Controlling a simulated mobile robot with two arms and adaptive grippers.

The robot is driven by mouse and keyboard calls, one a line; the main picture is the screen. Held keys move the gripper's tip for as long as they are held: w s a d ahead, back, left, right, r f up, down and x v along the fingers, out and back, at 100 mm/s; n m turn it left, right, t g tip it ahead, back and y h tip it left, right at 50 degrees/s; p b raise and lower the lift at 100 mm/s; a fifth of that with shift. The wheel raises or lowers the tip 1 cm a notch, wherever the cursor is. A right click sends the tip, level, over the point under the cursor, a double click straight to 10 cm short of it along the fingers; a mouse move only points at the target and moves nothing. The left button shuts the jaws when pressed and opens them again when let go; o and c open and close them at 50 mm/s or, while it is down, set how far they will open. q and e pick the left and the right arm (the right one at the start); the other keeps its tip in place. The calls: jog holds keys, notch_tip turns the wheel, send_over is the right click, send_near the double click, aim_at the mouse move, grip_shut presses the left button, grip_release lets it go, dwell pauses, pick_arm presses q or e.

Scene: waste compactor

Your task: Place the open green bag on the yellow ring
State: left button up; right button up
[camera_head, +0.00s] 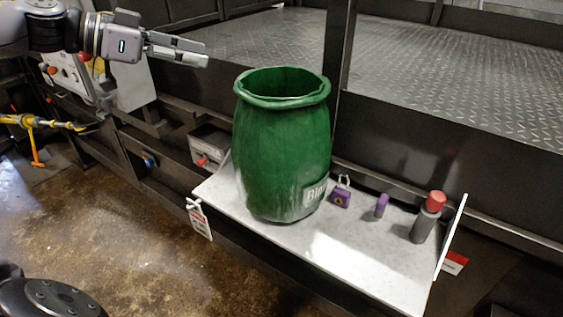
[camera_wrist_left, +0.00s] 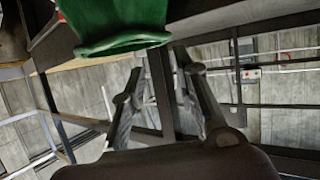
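The open green bag (camera_head: 285,150) stands upright on a light grey shelf (camera_head: 345,255), its round mouth facing up. Its rim also shows upside down at the top of the left wrist view (camera_wrist_left: 125,42). My left gripper (camera_head: 206,54) is up and to the left of the bag's rim, apart from it. Its two fingers are spread with nothing between them, as the left wrist view (camera_wrist_left: 158,64) also shows. A yellow bar-like part (camera_head: 38,122) with an orange piece is at the left edge; I cannot tell if it is the yellow ring. My right gripper is not in view.
On the shelf right of the bag are a purple padlock (camera_head: 341,198), a small purple item (camera_head: 381,206) and a grey canister with a red cap (camera_head: 427,218). A dark post (camera_head: 341,70) rises behind the bag. Bare floor (camera_head: 120,230) lies left of the shelf.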

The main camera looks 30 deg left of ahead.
pick_arm(q)
jog(key=p, duration=0.4)
send_near(267, 69)
jog(key=x, duration=0.5)
jog(key=shift+s+f, duration=0.25)
jog(key=shift+f, duration=0.15)
jog(key=shift+w+d, duration=0.35)
jog(key=shift+w, duration=0.25)
jog(key=shift+p+x, duration=0.6)
jog(key=shift+x, duration=1.3)
jog(key=shift+w+a, duration=0.1)
jog(key=shift+w, duration=0.05)
jog(key=shift+r, duration=0.1)
grip_shut()
